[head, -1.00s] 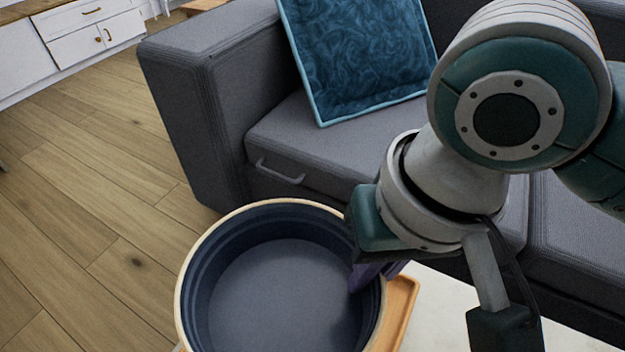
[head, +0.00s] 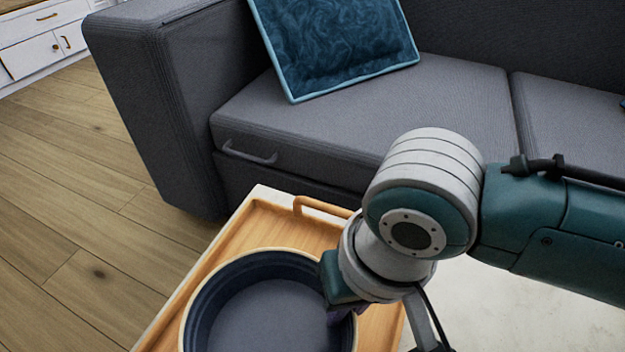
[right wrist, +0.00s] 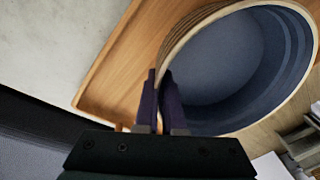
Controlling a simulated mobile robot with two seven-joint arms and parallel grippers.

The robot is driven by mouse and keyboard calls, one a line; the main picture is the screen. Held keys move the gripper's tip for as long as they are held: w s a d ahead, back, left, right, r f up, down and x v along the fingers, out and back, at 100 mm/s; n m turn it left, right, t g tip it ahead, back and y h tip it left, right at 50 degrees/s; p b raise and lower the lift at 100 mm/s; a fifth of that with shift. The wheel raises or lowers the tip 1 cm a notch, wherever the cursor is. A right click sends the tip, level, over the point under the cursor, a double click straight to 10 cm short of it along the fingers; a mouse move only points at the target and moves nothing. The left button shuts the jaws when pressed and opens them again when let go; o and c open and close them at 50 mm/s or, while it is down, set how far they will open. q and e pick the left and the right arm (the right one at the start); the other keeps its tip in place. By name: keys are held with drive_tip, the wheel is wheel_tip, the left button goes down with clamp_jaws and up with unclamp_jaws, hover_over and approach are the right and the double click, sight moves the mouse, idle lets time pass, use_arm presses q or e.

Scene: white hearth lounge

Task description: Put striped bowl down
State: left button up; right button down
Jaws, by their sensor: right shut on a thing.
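The striped bowl (head: 268,318) is dark blue inside with a cream rim and stands upright in the lower middle of the head view. My right gripper (head: 343,312) is shut on its right-hand wall. In the right wrist view the bowl (right wrist: 222,62) shows fine stripes on its outer wall, and the gripper's dark fingers (right wrist: 161,105) clasp that wall. A wooden tray (head: 222,250) lies beneath the bowl; whether the bowl touches it is hidden. My left gripper is not in view.
The tray has a raised handle (head: 300,207) at the far side and bare wood behind the bowl. A pale tabletop (head: 480,310) extends to the right. A grey sofa (head: 330,130) with a blue cushion (head: 335,40) stands behind. Wooden floor (head: 70,190) is open at left.

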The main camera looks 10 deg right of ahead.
drive_tip(key=shift+w+r, duration=0.1)
drive_tip(key=shift+r, duration=0.1)
drive_tip(key=shift+f, duration=0.1)
drive_tip(key=c, duration=1.5)
unclamp_jaws()
drive_tip(key=shift+f, duration=0.1)
drive_tip(key=o, duration=0.5)
drive_tip(key=s+r+n+t+y+p, duration=0.1)
drive_tip(key=s+r+p, duration=0.1)
drive_tip(key=r+p, duration=0.35)
drive_tip(key=s+r+n+y+p, duration=0.1)
drive_tip(key=s+r+p, duration=0.15)
drive_tip(key=r, duration=0.65)
drive_tip(key=s+d+r+h, duration=0.1)
drive_tip(key=s+d, duration=0.1)
drive_tip(key=d, duration=0.1)
drive_tip(key=s+d+t+h, duration=0.1)
drive_tip(key=s+d, duration=0.1)
drive_tip(key=d, duration=0.2)
drive_tip(key=s+d+r+h, duration=0.1)
drive_tip(key=s+d, duration=0.1)
drive_tip(key=d, duration=0.1)
drive_tip(key=shift+d+r, duration=0.25)
drive_tip(key=shift+r, duration=0.05)
